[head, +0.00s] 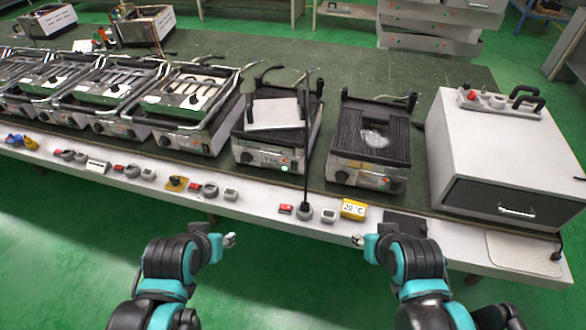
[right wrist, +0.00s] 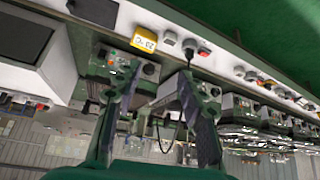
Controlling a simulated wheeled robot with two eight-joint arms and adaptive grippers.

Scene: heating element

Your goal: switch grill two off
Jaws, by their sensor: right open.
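Two dark-topped grills stand side by side on the bench. The left one (head: 265,156) has a black knob (head: 245,157), a lit green light (head: 285,168) on its front, and a pale sheet on top. The right one (head: 370,178) has a knob (head: 341,176) and a pale patch on its plate. Their front labels are too small to read surely. My left gripper (head: 230,241) is in front of the bench, apart from the grills; its jaw state is unclear. My right gripper (head: 357,240) is also in front of the bench; its fingers stand open and empty in the right wrist view (right wrist: 158,72).
A white box oven (head: 480,135) stands at the right. A yellow temperature display (head: 353,209), a red switch (head: 286,209) and a plugged socket (head: 304,213) line the bench's front strip. Several metal cookers fill the left. The green floor in front is free.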

